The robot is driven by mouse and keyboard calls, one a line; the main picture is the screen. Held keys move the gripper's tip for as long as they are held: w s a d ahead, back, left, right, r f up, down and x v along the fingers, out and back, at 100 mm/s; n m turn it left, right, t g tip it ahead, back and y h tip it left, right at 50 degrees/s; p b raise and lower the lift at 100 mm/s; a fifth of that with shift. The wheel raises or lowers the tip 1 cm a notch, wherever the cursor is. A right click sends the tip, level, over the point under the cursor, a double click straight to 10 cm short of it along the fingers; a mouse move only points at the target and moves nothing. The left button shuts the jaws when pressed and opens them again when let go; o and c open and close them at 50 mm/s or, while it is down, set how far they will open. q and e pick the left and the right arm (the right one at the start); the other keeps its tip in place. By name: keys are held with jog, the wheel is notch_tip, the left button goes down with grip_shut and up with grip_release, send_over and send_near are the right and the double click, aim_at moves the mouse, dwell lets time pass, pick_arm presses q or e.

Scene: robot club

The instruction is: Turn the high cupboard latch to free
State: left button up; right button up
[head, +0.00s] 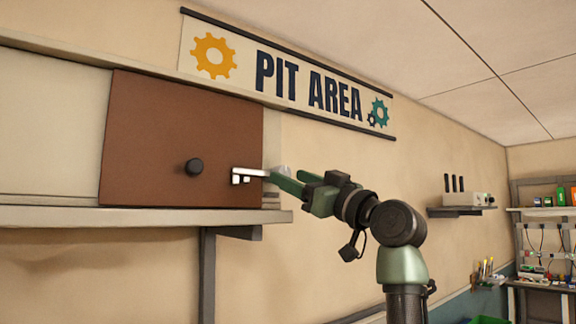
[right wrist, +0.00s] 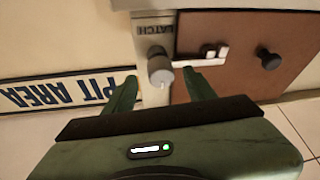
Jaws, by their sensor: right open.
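The cupboard has a brown door (head: 150,130) with a round black knob (head: 194,167). The pale latch bar (head: 250,172) lies across the door's right edge, roughly level, with a short stub bent down at its left end. In the right wrist view, the latch's grey round knob (right wrist: 159,66) stands on a pale plate labelled LATCH, and its bar (right wrist: 207,60) reaches over the door. My right gripper (head: 277,176) is at the latch. Its green fingers (right wrist: 160,82) are open, one on each side of the knob; I cannot tell whether they touch it. My left gripper is not seen.
A pale shelf (head: 130,216) runs under the cupboard, with a grey bracket (head: 207,270) below. A PIT AREA sign (head: 290,80) hangs above right. A small wall shelf (head: 462,211) and a stocked workbench rack (head: 545,213) are far right.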

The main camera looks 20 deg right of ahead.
jog(key=shift+p+x, duration=0.35)
jog(key=shift+x, duration=0.5)
jog(key=shift+r, duration=0.15)
jog(key=shift+w, duration=0.1)
grip_shut()
dwell(0.7)
